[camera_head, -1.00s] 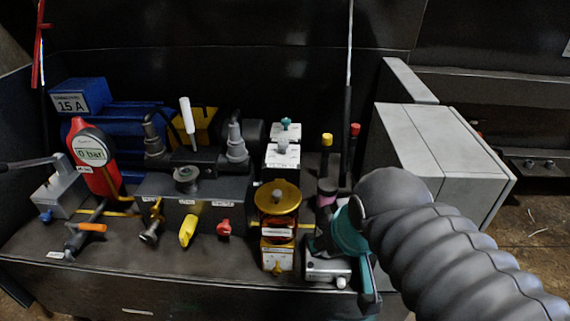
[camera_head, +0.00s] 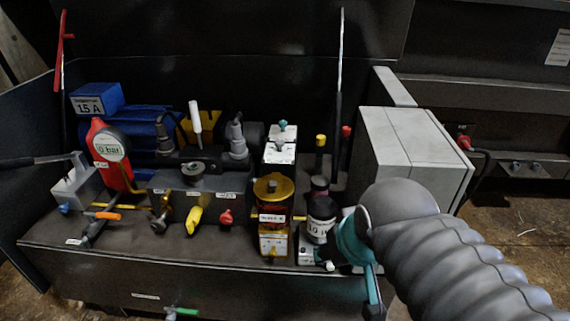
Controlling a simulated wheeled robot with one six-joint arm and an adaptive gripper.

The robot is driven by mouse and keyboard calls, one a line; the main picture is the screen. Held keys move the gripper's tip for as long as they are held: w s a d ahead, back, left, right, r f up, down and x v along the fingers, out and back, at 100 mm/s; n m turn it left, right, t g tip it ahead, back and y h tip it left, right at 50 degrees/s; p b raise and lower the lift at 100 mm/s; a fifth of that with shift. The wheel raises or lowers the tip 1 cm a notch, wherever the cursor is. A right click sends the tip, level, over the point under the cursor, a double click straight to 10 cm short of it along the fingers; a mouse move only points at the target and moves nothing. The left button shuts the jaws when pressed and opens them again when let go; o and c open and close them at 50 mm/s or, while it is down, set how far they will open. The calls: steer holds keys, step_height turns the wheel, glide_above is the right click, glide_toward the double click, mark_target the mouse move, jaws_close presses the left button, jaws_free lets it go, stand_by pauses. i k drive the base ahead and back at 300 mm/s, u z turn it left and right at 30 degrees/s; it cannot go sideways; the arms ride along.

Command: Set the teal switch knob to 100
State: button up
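A small teal knob (camera_head: 283,125) sits on top of a white block at the back middle of the bench. Its setting is too small to read. A lower white block (camera_head: 306,249) stands at the front, under a black-and-white cylinder (camera_head: 321,224). A small teal patch and a pale tip show at its right; I cannot tell whether they belong to a knob or to my gripper. My arm, with its grey ribbed sleeve and teal ring, reaches in from the lower right, beside this block and well in front of the back knob.
A yellow-capped cylinder (camera_head: 273,189), red knob (camera_head: 226,217) and yellow handle (camera_head: 194,221) line the front. A gauge (camera_head: 109,148) and blue motor (camera_head: 125,125) stand left. A large grey box (camera_head: 411,150) stands behind my arm. Upright rods rise at the back.

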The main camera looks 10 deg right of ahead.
mark_target(283, 124)
steer(key=z, duration=2.3)
steer(key=k, duration=1.2)
steer(key=u, duration=1.25)
steer(key=i, duration=1)
